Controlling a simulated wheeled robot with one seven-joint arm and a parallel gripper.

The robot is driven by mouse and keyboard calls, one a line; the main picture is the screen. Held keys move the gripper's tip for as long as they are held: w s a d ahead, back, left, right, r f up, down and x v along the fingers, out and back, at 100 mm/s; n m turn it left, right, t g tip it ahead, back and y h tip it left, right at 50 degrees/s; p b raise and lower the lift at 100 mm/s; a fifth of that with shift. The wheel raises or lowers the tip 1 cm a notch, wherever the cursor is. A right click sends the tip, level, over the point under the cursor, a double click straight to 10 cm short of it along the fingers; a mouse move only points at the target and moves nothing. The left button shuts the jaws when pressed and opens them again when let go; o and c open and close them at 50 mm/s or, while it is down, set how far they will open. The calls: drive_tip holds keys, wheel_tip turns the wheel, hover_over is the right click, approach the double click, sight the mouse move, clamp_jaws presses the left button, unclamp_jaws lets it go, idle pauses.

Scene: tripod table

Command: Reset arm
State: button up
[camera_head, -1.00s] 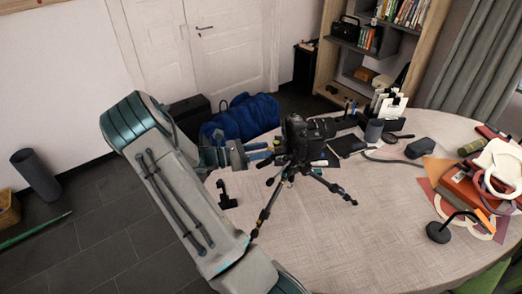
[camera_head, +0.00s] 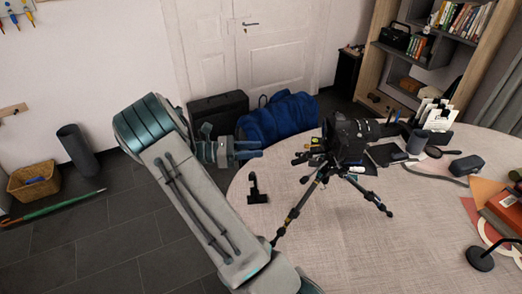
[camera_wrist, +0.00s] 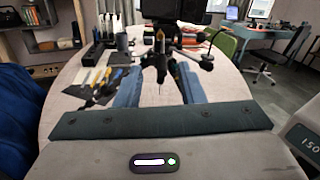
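A black camera (camera_head: 346,138) sits on a tripod (camera_head: 322,178) whose legs are spread on the round table (camera_head: 380,250). My gripper (camera_head: 262,153) is left of the camera, with a clear gap between its fingertips and the tripod. In the wrist view the two blue-grey fingers of my gripper (camera_wrist: 160,68) are apart with nothing held. My arm reaches up from the bottom of the head view and bends at the left.
A small black stand (camera_head: 256,190) is on the table below my gripper. A blue bag (camera_head: 280,118) and a dark case (camera_head: 219,112) lie on the floor behind. A shelf (camera_head: 425,45) stands at the back right.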

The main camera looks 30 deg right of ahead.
idle(0.5)
drive_tip(key=s+a+r+m+t+y, duration=0.5)
drive_tip(key=s+a+m+t+y, duration=0.1)
drive_tip(key=s+a+m+y, duration=0.1)
drive_tip(key=s+a+r+m+t+y, duration=0.5)
drive_tip(key=s+a+m+y, duration=0.2)
drive_tip(key=s+a, duration=0.5)
drive_tip(key=shift+s+a+t+y, duration=0.3)
drive_tip(key=shift+a+t+y, duration=0.1)
drive_tip(key=shift+y, duration=0.5)
drive_tip(key=shift+d, duration=0.1)
